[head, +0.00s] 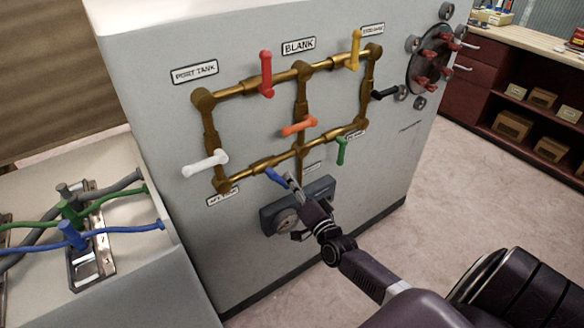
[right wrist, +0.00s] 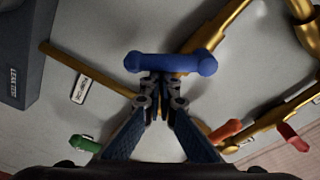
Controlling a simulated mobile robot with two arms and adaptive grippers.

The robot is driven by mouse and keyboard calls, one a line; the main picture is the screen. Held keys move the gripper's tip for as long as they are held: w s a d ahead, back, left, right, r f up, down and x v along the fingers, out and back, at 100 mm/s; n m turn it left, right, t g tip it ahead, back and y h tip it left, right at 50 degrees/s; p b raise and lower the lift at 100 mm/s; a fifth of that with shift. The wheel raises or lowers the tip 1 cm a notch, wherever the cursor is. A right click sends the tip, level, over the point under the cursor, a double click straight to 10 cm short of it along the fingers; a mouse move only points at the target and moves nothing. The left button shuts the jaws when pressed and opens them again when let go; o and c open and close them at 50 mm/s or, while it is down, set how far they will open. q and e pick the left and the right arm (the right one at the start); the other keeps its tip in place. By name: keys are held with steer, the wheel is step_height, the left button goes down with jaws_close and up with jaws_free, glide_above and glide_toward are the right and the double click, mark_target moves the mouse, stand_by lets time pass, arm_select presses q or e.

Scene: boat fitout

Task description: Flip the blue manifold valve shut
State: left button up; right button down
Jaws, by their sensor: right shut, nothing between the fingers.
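The blue manifold valve handle (head: 275,176) sits on the lower brass pipe (head: 262,164) of the grey panel. It slants down to the right, at an angle to the pipe. In the right wrist view the blue handle (right wrist: 172,63) lies crosswise just beyond my fingertips. My left gripper is not in view.
Orange (head: 298,126), green (head: 341,151), white (head: 205,163), red (head: 266,74), yellow (head: 355,49) and black (head: 384,95) handles share the manifold. A grey box (head: 318,187) with a round dial is close beside my right gripper. Open floor lies right of the panel.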

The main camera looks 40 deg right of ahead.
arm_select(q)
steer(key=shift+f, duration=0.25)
arm_select(e)
steer(key=shift+a+f+m+g, duration=0.15)
steer(key=shift+a+f+m, duration=0.25)
steer(key=shift+m, duration=0.8)
steer(key=shift+a+f+m+g, duration=0.1)
steer(key=shift+a+f+m, duration=0.35)
steer(key=shift+m, duration=0.75)
steer(key=shift+a+f+m+g, duration=0.2)
steer(key=shift+a+m, duration=0.35)
steer(key=shift+m, duration=0.65)
